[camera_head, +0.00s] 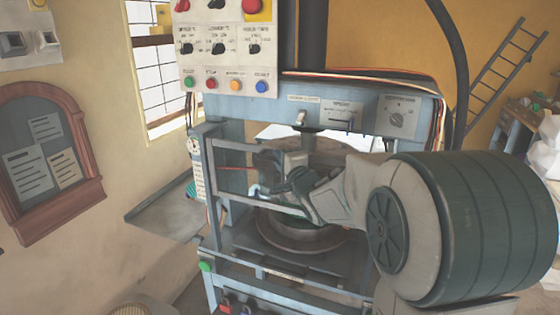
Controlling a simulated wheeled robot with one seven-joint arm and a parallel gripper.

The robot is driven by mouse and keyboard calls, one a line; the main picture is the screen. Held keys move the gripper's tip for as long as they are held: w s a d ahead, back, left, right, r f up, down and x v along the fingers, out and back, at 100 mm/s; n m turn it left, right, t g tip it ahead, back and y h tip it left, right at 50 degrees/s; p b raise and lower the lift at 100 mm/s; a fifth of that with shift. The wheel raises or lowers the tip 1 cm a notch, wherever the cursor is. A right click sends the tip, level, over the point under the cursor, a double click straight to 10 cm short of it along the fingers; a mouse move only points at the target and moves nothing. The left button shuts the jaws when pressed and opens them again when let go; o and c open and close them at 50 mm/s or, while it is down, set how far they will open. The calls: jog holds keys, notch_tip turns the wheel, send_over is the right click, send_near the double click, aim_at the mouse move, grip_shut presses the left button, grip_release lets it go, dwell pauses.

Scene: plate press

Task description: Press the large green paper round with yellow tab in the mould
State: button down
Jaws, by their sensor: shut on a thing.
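The press (355,115) stands in the middle, a blue-grey frame with a guard of bars (245,149) on its front. The round mould (300,237), a dark ring, sits low inside it. My gripper (261,187) is in front of the mould and a little above it, at the guard's left part. It is shut on what seems to be the guard's small pale blue handle; the contact is small and partly hidden by my wrist. I cannot make out the large green paper round or a yellow tab. My arm covers the press's right side.
A control panel (228,50) with knobs and coloured buttons hangs above the press at left. A grey side shelf (165,222) juts out left, with a small teal thing (192,191) by the press post. A green button (206,266) sits low on the front frame.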

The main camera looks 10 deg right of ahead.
jog(key=c, duration=1.5)
grip_release()
jog(key=shift+s, duration=0.15)
jog(key=s+d, duration=0.1)
jog(key=s, duration=0.8)
jog(key=s+d+b, duration=0.1)
jog(key=s, duration=0.3)
jog(key=shift+s+d, duration=0.15)
jog(key=shift+d, duration=0.2)
